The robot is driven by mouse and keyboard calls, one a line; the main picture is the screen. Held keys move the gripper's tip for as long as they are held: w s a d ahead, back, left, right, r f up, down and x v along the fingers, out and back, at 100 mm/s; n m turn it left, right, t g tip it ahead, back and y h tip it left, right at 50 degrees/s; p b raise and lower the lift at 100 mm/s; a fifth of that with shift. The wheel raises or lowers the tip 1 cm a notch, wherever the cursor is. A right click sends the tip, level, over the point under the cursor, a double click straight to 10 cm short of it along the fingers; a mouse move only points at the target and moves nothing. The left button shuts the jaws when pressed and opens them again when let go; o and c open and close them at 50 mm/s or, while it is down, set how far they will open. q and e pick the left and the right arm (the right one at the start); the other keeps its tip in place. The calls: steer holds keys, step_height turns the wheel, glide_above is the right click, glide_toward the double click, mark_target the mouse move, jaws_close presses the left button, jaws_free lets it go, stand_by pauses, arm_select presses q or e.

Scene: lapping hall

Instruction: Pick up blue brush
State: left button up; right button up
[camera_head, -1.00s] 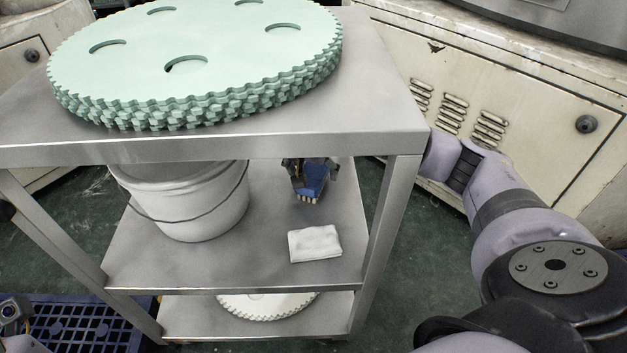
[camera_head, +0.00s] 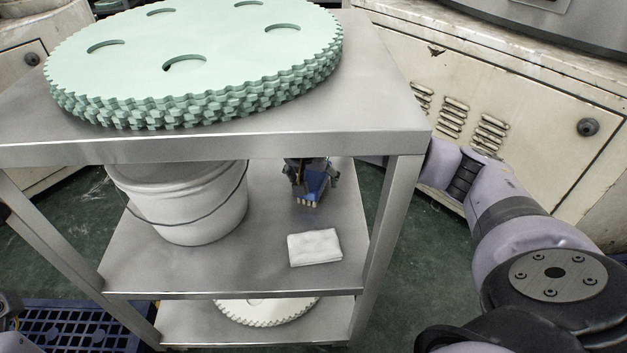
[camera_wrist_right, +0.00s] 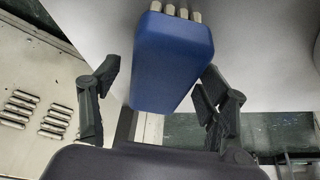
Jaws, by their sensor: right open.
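The blue brush (camera_head: 316,182), a blue block with pale bristle tufts, is at the middle shelf of the metal cart, under the top's front edge. My right gripper (camera_head: 308,172) reaches in from behind the cart's right leg, and the tabletop partly hides it. In the right wrist view the brush (camera_wrist_right: 172,62) lies between the two open fingers (camera_wrist_right: 157,88), its tufts pointing away from the palm. Gaps show on both sides, wider on the left. I cannot tell whether the brush touches the shelf. Only a sliver of my left gripper seems to show at the lower left edge.
A white bucket (camera_head: 180,205) stands left of the brush on the middle shelf (camera_head: 265,265), and a folded white cloth (camera_head: 315,247) lies in front. Green toothed discs (camera_head: 190,65) cover most of the cart top (camera_head: 385,105). A beige cabinet (camera_head: 500,90) stands behind my right arm.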

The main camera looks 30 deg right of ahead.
steer(key=shift+c, duration=0.5)
steer(key=c, duration=1.2)
